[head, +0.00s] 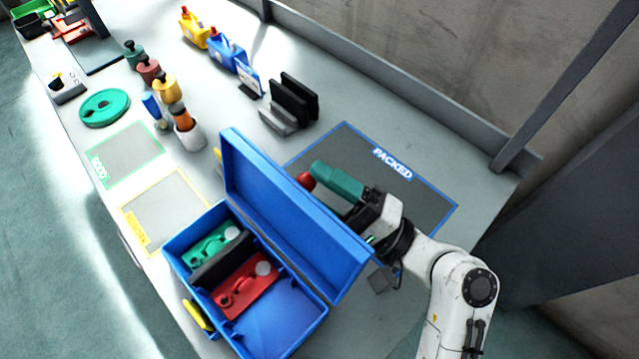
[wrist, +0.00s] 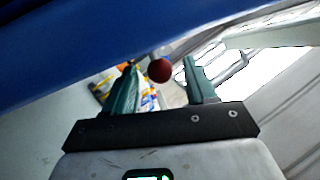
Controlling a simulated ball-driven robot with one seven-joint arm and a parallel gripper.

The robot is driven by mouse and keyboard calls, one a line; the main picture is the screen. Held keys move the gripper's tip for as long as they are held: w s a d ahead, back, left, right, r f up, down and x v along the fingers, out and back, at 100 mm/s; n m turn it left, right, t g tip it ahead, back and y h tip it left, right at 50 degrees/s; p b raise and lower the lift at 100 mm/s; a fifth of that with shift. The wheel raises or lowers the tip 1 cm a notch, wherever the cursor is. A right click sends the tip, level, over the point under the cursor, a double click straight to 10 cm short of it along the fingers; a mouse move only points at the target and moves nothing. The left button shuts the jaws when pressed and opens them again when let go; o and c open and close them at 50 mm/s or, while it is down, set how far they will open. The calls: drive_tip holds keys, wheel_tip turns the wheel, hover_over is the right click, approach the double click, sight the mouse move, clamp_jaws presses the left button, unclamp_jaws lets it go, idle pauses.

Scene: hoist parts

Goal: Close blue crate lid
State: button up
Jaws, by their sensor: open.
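The blue crate (head: 290,340) stands at the table's front edge, its lid (head: 290,205) raised steeply and leaning toward the right. Inside lie a green part (head: 212,243) and a red part (head: 245,287) with a dark divider (head: 222,258) between them. My gripper (head: 318,173) is open, with green fingers, behind the lid on its outer side. The lid also fills the top of the wrist view (wrist: 90,45). A red ball (head: 305,181) shows near the fingertips and, in the wrist view, between the fingers (wrist: 160,70); I cannot tell whether they touch it.
The PACKED mat (head: 425,193) lies under and behind my gripper. Black upright plates (head: 292,100), an orange-topped cup (head: 188,132) and yellow and blue parts (head: 222,52) stand farther back. The GOOD mat (head: 125,155) and yellow-edged mat (head: 165,208) are bare.

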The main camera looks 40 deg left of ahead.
clamp_jaws()
idle(0.6)
